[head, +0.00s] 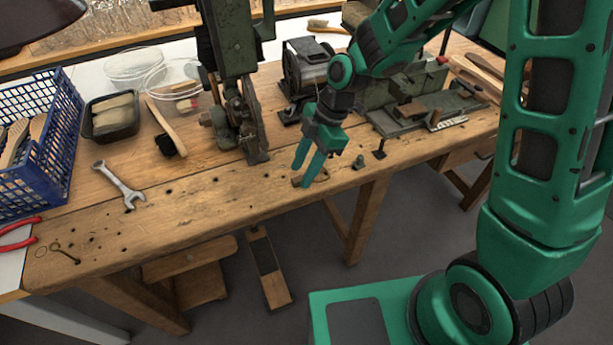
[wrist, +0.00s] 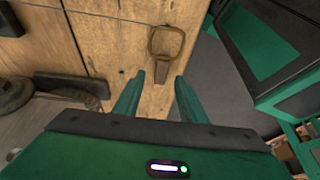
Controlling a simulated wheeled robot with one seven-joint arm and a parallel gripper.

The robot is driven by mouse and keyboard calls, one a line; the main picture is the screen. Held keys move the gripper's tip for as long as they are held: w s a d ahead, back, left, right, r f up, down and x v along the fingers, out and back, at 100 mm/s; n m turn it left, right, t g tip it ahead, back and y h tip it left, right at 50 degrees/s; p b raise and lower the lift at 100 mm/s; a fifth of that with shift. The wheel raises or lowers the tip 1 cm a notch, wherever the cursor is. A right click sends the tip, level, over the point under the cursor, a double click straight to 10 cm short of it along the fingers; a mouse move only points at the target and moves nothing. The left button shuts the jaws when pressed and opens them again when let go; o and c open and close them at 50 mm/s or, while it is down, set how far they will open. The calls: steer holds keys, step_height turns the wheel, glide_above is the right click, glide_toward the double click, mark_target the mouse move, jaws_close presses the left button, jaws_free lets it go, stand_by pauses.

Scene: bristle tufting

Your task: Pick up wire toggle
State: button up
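My gripper (head: 301,177) is open above the front edge of the workbench, its fingers pointing down. In the wrist view its two green fingertips (wrist: 159,75) stand apart, with no object held between them. The wire toggle, a brownish squarish loop with a short stem (wrist: 166,42), lies on the wood just beyond the fingertips. Its stem points back toward the gap between the fingers. In the head view the toggle (head: 322,175) shows only partly beside and behind the fingers. Whether the fingers touch the wood is not clear.
The bench edge (head: 200,226) is close to the gripper. A green press (head: 236,80) stands to the left, a vise-like machine (head: 420,105) to the right. A wrench (head: 119,186) and blue basket (head: 40,140) are farther left.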

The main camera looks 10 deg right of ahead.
steer(key=shift+x, duration=0.9)
steer(key=shift+r, duration=0.1)
jaws_close()
